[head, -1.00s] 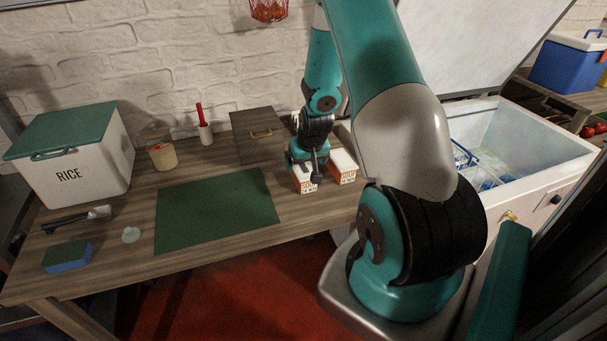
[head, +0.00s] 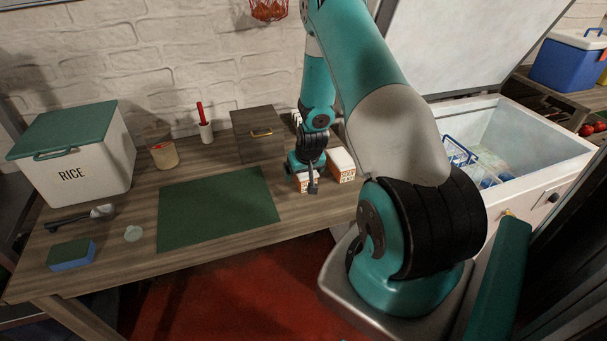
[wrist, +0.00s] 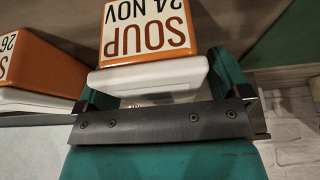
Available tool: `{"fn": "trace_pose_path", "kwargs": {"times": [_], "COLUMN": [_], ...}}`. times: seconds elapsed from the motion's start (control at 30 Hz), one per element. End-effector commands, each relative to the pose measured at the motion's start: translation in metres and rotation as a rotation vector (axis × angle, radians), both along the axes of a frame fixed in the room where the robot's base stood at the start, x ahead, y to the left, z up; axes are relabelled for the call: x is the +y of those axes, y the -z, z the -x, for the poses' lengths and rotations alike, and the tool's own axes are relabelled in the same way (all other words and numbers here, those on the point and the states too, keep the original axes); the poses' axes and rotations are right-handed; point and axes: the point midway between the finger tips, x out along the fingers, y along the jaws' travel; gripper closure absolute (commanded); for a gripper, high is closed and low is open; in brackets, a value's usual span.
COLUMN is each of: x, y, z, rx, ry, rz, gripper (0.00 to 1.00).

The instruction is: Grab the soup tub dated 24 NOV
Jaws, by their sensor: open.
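The soup tub dated 24 NOV (wrist: 150,32) has an orange and white body and a white lid. Its label reads upside down in the wrist view. In the head view the tub (head: 304,185) stands on the table, partly hidden by my gripper (head: 308,172). My gripper (wrist: 165,92) is open from above, its fingers on either side of the tub's lid. The right finger looks very close to the lid; I cannot tell whether it touches. A second orange and white soup tub (wrist: 38,65), its label showing 26, stands to the left in the wrist view and to the right in the head view (head: 342,165).
A dark wooden box (head: 257,148) stands just behind and left of the tubs. A green mat (head: 218,208) lies to their left, bare. An open chest freezer (head: 525,150) is on the right. A rice bin (head: 75,165) stands at the far left.

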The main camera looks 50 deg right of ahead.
Motion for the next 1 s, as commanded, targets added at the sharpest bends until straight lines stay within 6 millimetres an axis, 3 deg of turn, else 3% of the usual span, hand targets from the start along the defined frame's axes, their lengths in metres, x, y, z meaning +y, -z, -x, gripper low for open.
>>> {"fn": "trace_pose_path", "kwargs": {"times": [0.53,0.8,1.0], "x": [0.0,0.0001,-0.0003], "y": [0.0039,0.0039,0.0033], "z": [0.0,0.0001,-0.0003], "rx": [0.0,0.0,-0.001], "ry": [0.0,0.0,0.0], "rz": [0.0,0.0,0.001], "gripper": [0.05,0.67,0.7]}}
